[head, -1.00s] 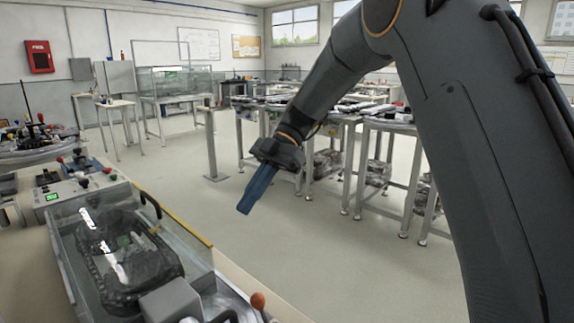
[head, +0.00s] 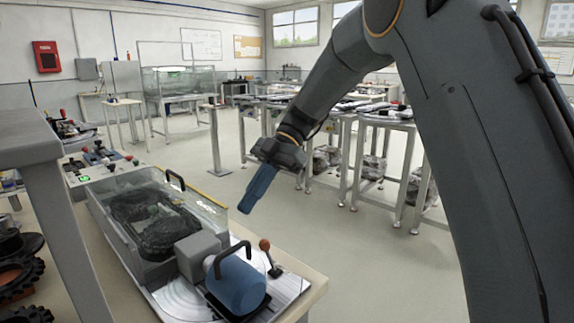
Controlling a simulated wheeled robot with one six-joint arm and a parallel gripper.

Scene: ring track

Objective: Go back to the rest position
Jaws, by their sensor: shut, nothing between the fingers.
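My gripper (head: 258,190) hangs from my arm near the middle of the head view. Its blue fingers are together with nothing between them, pointing down and a little left. It shows against the open floor, apart from any object. The large grey links of my arm fill the right side of the view. No object of the task is named.
At lower left, a bench (head: 310,288) bears a clear-covered case (head: 200,212) with a black track inside, and a blue motor-like unit (head: 237,283). A grey post (head: 72,245) stands at far left. Metal tables (head: 375,122) stand behind my arm. The floor (head: 400,265) between is clear.

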